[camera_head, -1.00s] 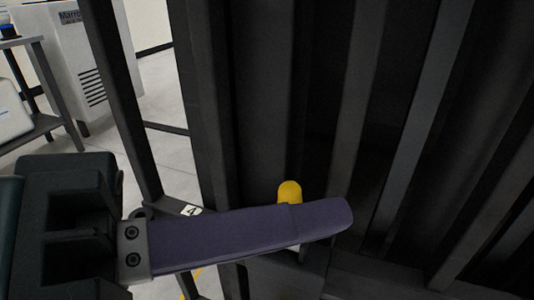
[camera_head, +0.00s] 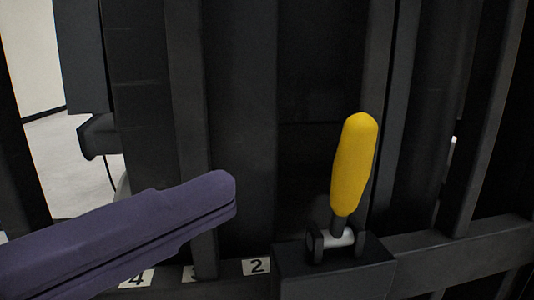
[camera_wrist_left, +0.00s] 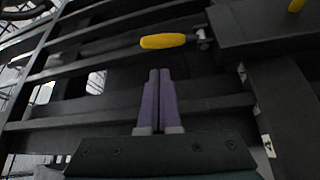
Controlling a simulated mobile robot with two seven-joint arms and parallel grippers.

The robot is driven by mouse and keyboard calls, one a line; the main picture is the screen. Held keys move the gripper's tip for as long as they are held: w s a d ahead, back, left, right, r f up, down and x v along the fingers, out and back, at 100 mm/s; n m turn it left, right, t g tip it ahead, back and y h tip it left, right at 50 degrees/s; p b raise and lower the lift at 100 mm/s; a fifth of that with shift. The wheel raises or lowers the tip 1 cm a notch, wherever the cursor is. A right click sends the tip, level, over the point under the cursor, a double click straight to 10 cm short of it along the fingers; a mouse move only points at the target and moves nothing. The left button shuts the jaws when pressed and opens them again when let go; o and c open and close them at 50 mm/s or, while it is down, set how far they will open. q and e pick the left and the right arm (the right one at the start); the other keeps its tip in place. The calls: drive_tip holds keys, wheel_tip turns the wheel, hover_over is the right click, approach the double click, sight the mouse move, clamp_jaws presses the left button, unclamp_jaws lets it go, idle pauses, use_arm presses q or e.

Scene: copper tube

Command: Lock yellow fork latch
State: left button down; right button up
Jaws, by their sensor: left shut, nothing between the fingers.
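The yellow latch handle (camera_head: 354,165) stands nearly upright in the head view, leaning slightly right at its top. Its lower end joins a metal pivot (camera_head: 333,241) on a dark block (camera_head: 335,278). My left gripper (camera_head: 222,187), with purple fingers, is shut and empty to the left of the handle, with a gap between them. In the left wrist view the shut fingers (camera_wrist_left: 160,78) point toward the dark frame, and the yellow handle (camera_wrist_left: 163,41) lies just beyond their tips, apart from them. My right gripper is not in view.
Dark vertical bars and a horizontal rail (camera_head: 460,253) surround the latch. White number labels, including a 2 (camera_head: 256,267) and a 4 (camera_head: 136,279), sit along the lower rail.

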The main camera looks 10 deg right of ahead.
sight(351, 172)
use_arm(q)
drive_tip(key=p+x, duration=0.1)
drive_tip(key=x, duration=0.7)
drive_tip(key=shift+w+d, duration=0.1)
drive_tip(key=shift+w, duration=0.05)
drive_tip(key=shift+x, duration=0.75)
